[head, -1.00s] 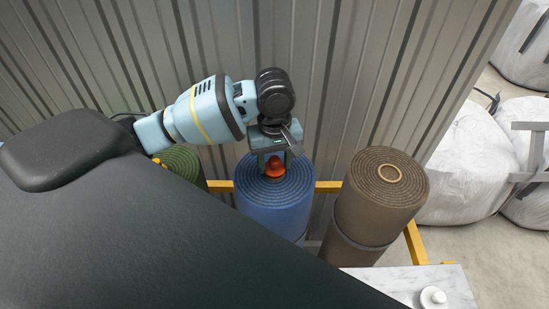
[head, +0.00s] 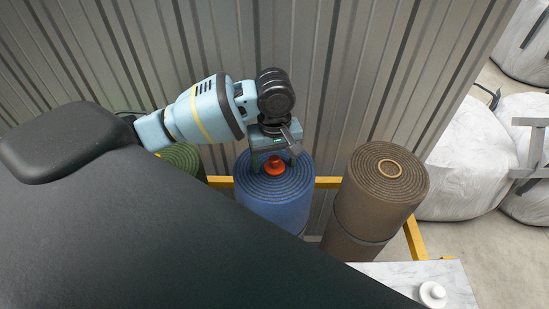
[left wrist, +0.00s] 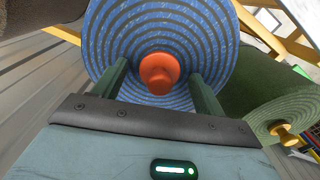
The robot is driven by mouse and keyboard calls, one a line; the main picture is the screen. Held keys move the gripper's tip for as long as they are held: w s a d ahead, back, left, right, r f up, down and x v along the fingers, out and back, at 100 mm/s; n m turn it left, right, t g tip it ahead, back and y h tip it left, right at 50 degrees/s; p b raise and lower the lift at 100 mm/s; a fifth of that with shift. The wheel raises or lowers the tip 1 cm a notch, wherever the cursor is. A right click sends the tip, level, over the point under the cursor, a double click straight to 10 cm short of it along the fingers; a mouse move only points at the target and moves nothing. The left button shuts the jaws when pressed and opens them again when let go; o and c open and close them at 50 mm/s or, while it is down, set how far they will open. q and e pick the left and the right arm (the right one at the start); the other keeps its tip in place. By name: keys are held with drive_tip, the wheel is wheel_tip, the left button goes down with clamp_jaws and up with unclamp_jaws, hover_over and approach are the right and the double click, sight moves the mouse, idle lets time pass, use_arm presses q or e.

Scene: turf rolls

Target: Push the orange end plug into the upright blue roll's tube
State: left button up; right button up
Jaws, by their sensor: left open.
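The blue roll (head: 272,205) stands upright, its spiral top facing up. The orange end plug (head: 274,167) sits at the centre of that top, with its flange and knob showing. It also shows in the left wrist view (left wrist: 160,72), centred in the spiral, and its flange looks close to the roll's face. The tube mouth is hidden beneath it. My left gripper (left wrist: 160,88) is open just above the roll, one finger on each side of the plug with gaps between. My right gripper is not in view.
A brown roll (head: 375,205) with an open tube stands to the right. A green roll (head: 184,157) stands to the left, with a yellow plug (left wrist: 285,135). A yellow rail (head: 328,183) and corrugated wall (head: 340,60) are behind. A white knobbed object (head: 433,293) sits on a marble slab.

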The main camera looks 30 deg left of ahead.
sight(274, 158)
use_arm(q)
drive_tip(key=shift+r, duration=3.95)
drive_tip(key=shift+f, duration=0.1)
